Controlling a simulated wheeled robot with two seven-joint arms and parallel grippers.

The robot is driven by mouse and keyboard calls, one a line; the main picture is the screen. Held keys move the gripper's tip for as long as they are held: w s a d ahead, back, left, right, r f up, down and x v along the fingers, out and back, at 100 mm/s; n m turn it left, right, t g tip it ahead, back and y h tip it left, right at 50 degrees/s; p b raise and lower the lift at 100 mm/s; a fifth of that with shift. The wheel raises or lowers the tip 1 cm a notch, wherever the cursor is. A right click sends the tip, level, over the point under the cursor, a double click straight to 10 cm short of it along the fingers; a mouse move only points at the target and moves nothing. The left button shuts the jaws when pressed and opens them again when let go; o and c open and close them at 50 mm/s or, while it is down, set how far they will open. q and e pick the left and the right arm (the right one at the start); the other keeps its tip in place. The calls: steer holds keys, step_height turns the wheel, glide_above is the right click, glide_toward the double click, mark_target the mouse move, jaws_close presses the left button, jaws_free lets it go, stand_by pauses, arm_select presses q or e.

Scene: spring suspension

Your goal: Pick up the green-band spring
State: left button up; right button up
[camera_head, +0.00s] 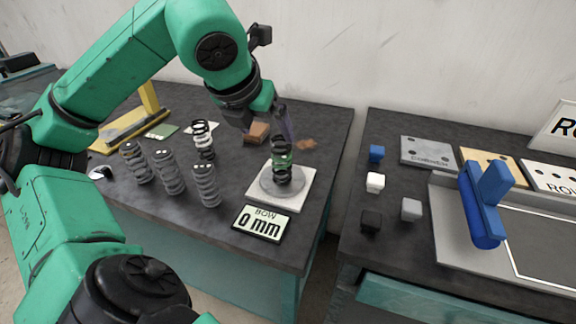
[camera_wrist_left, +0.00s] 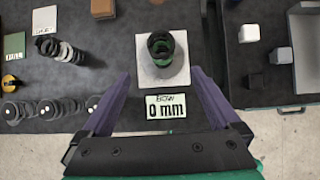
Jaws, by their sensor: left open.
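The green-band spring (camera_head: 281,158) is a black coil with a green band. It stands upright on a round grey disc on a white square plate (camera_head: 258,198); in the left wrist view the spring (camera_wrist_left: 160,46) shows from above, with the plate (camera_wrist_left: 143,75) under it. My left gripper (camera_head: 284,122) is open and empty. In the head view its purple fingers are just behind the top of the spring; in the left wrist view the gripper (camera_wrist_left: 162,82) has its fingers wide apart, with the spring beyond their tips, between their lines. My right gripper is not in view.
A display (camera_head: 262,223) reading "BOW 0 mm" lies before the plate. Several dark springs (camera_head: 168,172) and a white-banded spring (camera_head: 203,139) stand to the left. A gap separates the right table, with small cubes (camera_head: 375,182) and a blue-handled item (camera_head: 478,212).

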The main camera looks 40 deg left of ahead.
mark_target(282, 138)
arm_select(q)
steer(key=b+x, duration=0.1)
steer(key=x, duration=0.5)
steer(key=shift+s+d+f+b, duration=0.1)
steer(key=shift+f+b, duration=0.3)
steer(key=x, duration=0.7)
steer(key=shift+w, duration=0.35)
steer(key=shift+s, duration=0.1)
jaws_close()
steer(key=shift+r, duration=0.1)
step_height(282, 138, up, 10)
steer(key=p, duration=0.6)
steer(key=shift+f, duration=0.25)
step_height(282, 138, up, 11)
steer(key=p, duration=0.4)
steer(key=shift+f, duration=0.25)
